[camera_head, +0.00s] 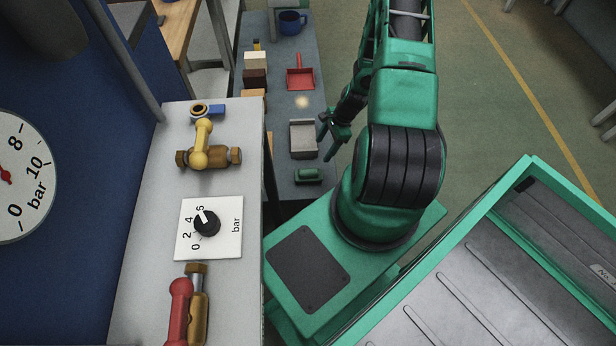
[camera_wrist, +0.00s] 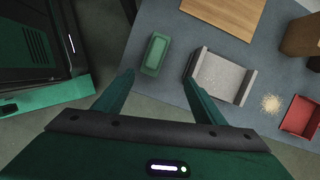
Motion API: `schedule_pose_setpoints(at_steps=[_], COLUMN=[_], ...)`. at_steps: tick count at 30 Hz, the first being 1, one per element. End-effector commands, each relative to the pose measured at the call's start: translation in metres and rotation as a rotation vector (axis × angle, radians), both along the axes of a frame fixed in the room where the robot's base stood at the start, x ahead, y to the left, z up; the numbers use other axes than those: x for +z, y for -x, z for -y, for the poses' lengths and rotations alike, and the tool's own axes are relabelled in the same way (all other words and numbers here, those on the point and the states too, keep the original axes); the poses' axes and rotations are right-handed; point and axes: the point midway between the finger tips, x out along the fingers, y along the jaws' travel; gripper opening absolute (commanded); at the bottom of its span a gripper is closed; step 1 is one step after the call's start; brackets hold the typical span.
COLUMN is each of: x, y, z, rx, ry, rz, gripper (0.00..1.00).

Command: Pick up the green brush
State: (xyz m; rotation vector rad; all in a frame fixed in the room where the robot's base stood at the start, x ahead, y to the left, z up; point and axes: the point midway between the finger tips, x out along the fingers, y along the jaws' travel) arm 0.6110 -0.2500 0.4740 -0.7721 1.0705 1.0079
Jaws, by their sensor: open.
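The green brush (camera_head: 308,175) is a small rounded block lying on the grey table top at its near end in the head view. In the wrist view the green brush (camera_wrist: 156,54) lies on the grey surface, beyond the fingertips and roughly centred between them. My gripper (camera_head: 329,134) hangs at the right side of the table in the head view. In the wrist view my gripper (camera_wrist: 158,80) has its two fingers wide apart with nothing between them. I cannot tell its exact height above the table.
A grey open tray (camera_head: 303,138) sits close beside the brush; a pale crumb pile (camera_head: 302,102), red dustpan (camera_head: 301,77), several blocks and a blue mug (camera_head: 292,22) lie farther back. A white bench (camera_head: 140,230) with valves stands left. A wooden board (camera_wrist: 225,14) shows in the wrist view.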

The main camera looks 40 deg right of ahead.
Motion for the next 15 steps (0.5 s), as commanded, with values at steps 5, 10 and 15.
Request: schedule_pose_setpoints(at_steps=[5,10,15], x=[-0.044,-0.061,-0.077], y=[0.007,0.009,0.006], z=[-0.018,-0.025,-0.031], rx=[-0.145,-0.213,-0.223], ry=[-0.060,-0.082,-0.086], rz=[-0.001,0.000,0.000], gripper=[0.64,0.64,0.64])
